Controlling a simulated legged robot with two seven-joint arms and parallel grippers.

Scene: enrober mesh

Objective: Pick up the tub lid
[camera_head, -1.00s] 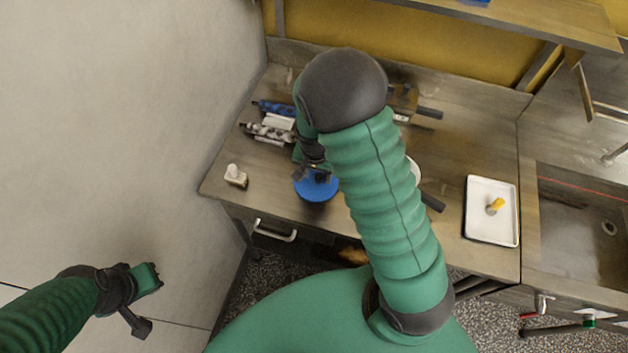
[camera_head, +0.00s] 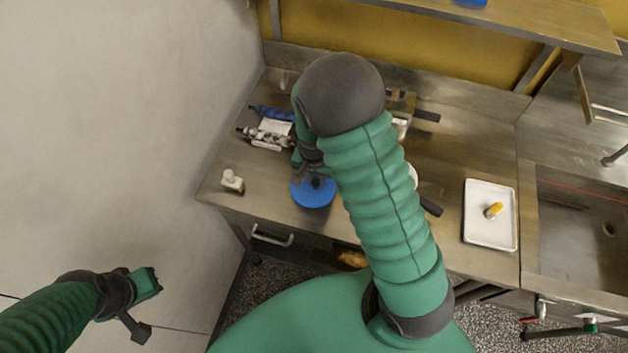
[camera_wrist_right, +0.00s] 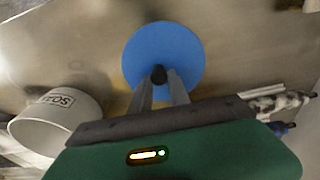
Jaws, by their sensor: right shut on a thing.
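The tub lid (camera_head: 313,195) is a round blue disc with a dark knob at its middle, over the front left part of the steel table. It also shows in the right wrist view (camera_wrist_right: 187,50). My right gripper (camera_head: 312,177) is above the lid. In the right wrist view my right gripper (camera_wrist_right: 159,80) has its two fingers shut on the dark knob. I cannot tell whether the lid touches the table. My left gripper (camera_head: 145,305) is at the lower left, away from the table; its jaw opening is not clear.
A small white bottle (camera_head: 232,181) stands left of the lid. Metal-and-blue equipment (camera_head: 268,134) lies behind it. A white tub (camera_wrist_right: 58,118) with printed letters is near my right gripper. A white tray (camera_head: 489,225) with a yellow-topped item is at the right, before the sink (camera_head: 590,220).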

